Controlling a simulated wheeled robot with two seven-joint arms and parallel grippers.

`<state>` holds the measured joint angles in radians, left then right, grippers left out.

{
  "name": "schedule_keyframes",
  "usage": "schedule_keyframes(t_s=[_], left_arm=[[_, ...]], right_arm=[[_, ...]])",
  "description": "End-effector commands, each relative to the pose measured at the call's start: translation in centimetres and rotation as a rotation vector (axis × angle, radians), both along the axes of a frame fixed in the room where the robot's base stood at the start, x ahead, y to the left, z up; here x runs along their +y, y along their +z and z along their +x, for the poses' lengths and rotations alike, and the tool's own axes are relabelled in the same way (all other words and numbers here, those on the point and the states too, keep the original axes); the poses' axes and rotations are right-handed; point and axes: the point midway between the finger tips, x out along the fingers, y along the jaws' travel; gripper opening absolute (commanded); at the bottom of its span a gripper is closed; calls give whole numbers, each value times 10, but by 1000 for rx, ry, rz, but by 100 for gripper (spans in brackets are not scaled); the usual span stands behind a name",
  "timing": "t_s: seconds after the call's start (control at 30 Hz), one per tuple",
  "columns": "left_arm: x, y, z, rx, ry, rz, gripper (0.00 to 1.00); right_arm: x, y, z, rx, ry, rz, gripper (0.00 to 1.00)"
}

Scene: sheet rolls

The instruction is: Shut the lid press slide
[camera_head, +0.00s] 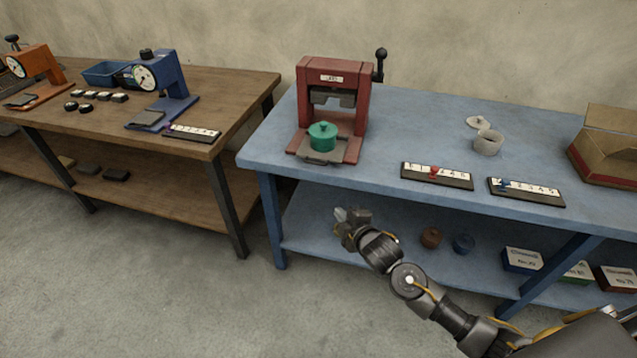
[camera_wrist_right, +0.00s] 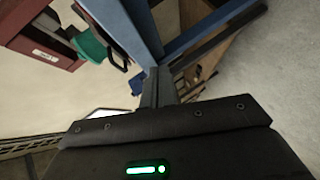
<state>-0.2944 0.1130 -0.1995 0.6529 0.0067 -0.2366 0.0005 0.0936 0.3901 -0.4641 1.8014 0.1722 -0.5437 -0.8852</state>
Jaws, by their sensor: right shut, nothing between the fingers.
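The red lid press (camera_head: 333,80) stands at the left end of the blue table, with a black-knobbed lever on its right side. Its slide (camera_head: 351,151) sticks out at the front, and a dark handle shows at its front edge. A green lidded pot (camera_head: 322,136) sits on the slide, in front of the press opening. My right gripper (camera_head: 341,214) is shut and empty, below and in front of the table edge, apart from the slide. In the right wrist view the green pot (camera_wrist_right: 90,46) shows at upper left, beyond the gripper (camera_wrist_right: 162,80). My left gripper is out of view.
On the blue table (camera_head: 420,130) are two numbered strips with a red marker (camera_head: 434,172) and a blue one (camera_head: 504,184), a white pot (camera_head: 488,144) and a cardboard box (camera_head: 605,150). A wooden table (camera_head: 230,90) with other presses stands left. The floor between is clear.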

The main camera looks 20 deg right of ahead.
Motion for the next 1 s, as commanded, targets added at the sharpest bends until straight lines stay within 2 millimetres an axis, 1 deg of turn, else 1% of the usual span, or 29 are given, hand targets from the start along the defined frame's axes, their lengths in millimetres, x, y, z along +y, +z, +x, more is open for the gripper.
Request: schedule_keyframes(t_s=[0.03,0.1,0.2,0.3,0.47,0.57,0.67,1.0], left_arm=[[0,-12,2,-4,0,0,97],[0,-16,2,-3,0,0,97],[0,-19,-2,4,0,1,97],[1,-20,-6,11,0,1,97],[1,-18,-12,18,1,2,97],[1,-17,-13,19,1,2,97],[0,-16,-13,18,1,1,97],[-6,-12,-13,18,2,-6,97]], right_arm=[[8,23,3,-65,35,-32,0],[16,52,3,-128,71,-74,0],[23,78,1,-184,99,-112,0],[26,89,-1,-205,110,-126,0],[27,90,2,-207,111,-126,0],[29,89,11,-207,111,-126,0],[33,88,26,-206,110,-125,0],[48,77,94,-205,109,-123,0]])
